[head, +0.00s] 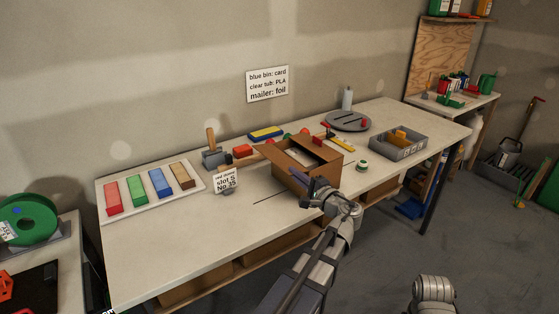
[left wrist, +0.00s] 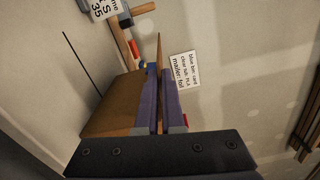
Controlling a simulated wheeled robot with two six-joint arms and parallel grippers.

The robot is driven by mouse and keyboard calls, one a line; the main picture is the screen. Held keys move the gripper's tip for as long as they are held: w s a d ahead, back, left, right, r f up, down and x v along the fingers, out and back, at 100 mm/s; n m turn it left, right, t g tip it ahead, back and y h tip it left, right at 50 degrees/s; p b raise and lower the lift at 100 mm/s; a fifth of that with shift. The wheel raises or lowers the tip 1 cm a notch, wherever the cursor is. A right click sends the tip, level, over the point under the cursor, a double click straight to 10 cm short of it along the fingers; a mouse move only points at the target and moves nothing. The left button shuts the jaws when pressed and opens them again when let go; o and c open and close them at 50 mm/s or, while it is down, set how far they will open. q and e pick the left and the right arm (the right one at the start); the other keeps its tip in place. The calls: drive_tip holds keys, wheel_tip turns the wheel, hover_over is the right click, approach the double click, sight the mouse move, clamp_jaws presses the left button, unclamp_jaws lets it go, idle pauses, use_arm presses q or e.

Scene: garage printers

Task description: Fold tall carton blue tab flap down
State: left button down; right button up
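The tall brown carton (head: 292,179) stands on the workbench with its top open and flaps spread. My left gripper (head: 318,188) is at its front right, close against the carton. In the left wrist view the carton's brown side (left wrist: 115,105) lies left of the purple fingers (left wrist: 160,98). A thin brown flap (left wrist: 158,50) shows edge-on beyond the fingers, in line with the narrow gap between them. I cannot tell whether they touch or grip it. No blue tab can be made out on the flap. My right gripper is out of view.
A tray of coloured blocks (head: 118,213) and a slot card (head: 225,182) are to the left. The bench front left (head: 180,250) is clear.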

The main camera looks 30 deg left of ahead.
use_arm(q)
drive_tip(key=c, duration=1.3)
unclamp_jaws()
drive_tip(key=shift+d, duration=0.1)
drive_tip(key=shift+v, duration=1.9)
drive_tip(key=shift+o, duration=0.5)
drive_tip(key=o, duration=0.5)
